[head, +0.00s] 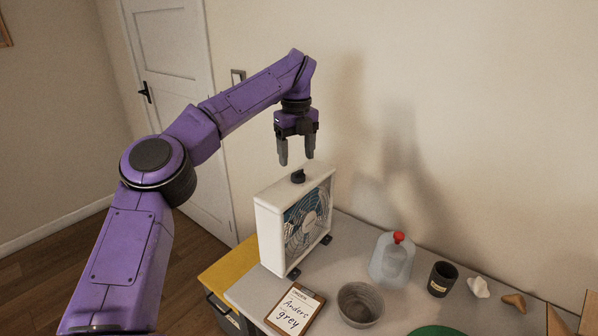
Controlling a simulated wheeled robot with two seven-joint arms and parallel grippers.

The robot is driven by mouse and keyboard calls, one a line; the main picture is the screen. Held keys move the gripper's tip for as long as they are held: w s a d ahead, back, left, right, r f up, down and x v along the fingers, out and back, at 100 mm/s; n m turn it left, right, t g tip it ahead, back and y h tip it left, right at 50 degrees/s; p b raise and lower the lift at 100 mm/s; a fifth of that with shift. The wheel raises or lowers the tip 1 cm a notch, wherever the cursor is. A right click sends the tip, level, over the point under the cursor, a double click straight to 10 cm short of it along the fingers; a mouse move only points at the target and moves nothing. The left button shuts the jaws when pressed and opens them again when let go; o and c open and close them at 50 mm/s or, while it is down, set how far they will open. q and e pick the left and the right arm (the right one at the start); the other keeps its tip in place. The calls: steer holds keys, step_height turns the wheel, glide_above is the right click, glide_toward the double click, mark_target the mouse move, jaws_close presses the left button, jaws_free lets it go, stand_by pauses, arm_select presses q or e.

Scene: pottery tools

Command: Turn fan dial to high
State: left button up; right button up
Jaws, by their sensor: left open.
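A white box fan (295,219) stands upright at the left end of the table, with a blue-toned grille on its front. A black dial (298,176) sits on top of the fan. My left gripper (297,160) is open and points down just above the dial, with its fingers apart and nothing between them. The fingertips look a little higher than the dial, and I see no contact. The dial's setting is too small to read. My right gripper is not in view.
On the table (345,232) stand a clear jug with a red cap (392,260), a grey bowl (360,304), a dark cup (442,278) and small shaped pieces. A clipboard (294,309) lies in front of the fan. The wall is close behind.

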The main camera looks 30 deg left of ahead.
mark_target(298, 171)
arm_select(q)
steer(key=f, duration=0.2)
steer(key=w+f, duration=0.1)
steer(key=f, duration=0.2)
steer(key=shift+f, duration=0.25)
steer(key=shift+s+r, duration=0.1)
steer(key=shift+s, duration=0.15)
steer(key=shift+c, duration=0.3)
steer(key=shift+w, duration=0.1)
steer(key=c, duration=1)
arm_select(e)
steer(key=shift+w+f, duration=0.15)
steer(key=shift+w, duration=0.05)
